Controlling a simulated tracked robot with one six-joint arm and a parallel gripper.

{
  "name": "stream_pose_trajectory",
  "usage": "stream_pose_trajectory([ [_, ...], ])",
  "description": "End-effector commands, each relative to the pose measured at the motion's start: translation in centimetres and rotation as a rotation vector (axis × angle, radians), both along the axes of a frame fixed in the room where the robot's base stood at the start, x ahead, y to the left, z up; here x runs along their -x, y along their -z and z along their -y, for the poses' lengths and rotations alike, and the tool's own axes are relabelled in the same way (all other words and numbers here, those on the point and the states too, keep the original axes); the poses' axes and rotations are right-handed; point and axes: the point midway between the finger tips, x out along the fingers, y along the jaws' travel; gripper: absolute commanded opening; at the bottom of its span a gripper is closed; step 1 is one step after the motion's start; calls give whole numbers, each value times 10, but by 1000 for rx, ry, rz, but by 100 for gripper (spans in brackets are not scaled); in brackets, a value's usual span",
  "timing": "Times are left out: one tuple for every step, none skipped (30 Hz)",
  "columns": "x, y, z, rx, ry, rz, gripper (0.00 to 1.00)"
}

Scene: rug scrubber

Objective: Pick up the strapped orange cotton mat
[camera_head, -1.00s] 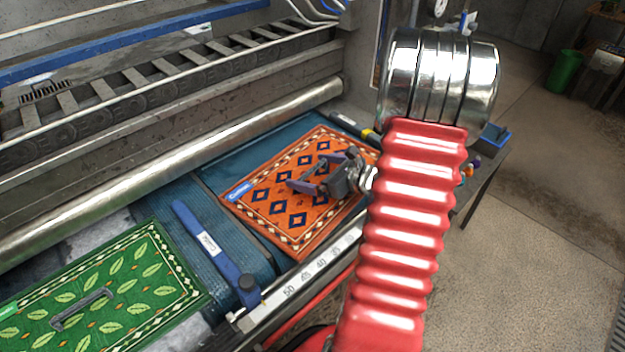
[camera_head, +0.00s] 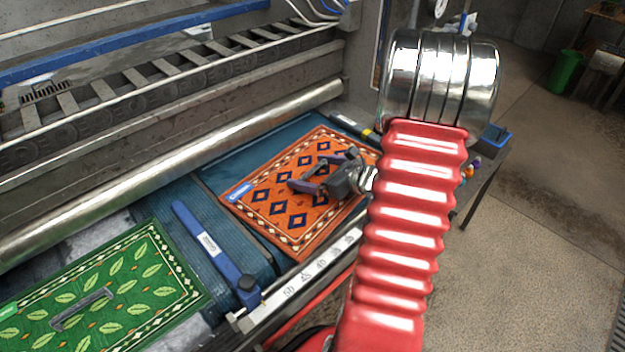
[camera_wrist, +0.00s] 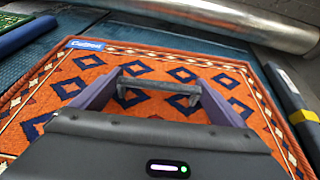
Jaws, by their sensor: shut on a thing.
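The orange mat (camera_head: 297,237) lies flat on the blue bed, with dark blue diamonds, a cream-patterned border and a blue label at its left corner. It also fills much of the wrist view (camera_wrist: 45,100). A grey strap (camera_wrist: 158,86) stands across the middle of the mat like a handle. My gripper (camera_head: 308,173) is low over the mat, with its purple fingers at the two ends of the strap. In the wrist view my gripper (camera_wrist: 161,80) is shut on the strap, one finger at each end. The mat looks flat on the bed.
A green leaf-patterned mat (camera_head: 140,290) with its own grey strap lies at the left. A blue bar (camera_head: 213,250) lies between the mats. A long metal roller (camera_head: 180,163) runs behind them. A numbered rail (camera_head: 318,266) edges the front. A dark bar with a yellow band (camera_wrist: 303,116) lies beside the orange mat.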

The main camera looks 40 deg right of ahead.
Motion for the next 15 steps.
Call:
stream_pose_trajectory([
  [0, -1, 0, 1, 1, 2, 58],
  [0, -1, 0, 1, 1, 2, 58],
  [0, -1, 0, 1, 1, 2, 58],
  [0, -1, 0, 1, 1, 2, 58],
  [0, -1, 0, 1, 1, 2, 58],
  [0, -2, 0, 1, 1, 2, 58],
  [0, -3, 0, 2, 0, 2, 58],
  [0, -4, 0, 2, 0, 2, 58],
  [0, -6, 0, 3, 0, 2, 58],
  [0, -8, 0, 4, -1, 3, 58],
  [0, -10, 1, 4, -1, 3, 58],
  [0, -13, 1, 4, -1, 3, 58],
  [-1, -16, 1, 3, 0, 2, 58],
  [-1, -20, 1, 4, 0, 4, 58],
  [0, -24, 1, 5, 0, 4, 58],
])
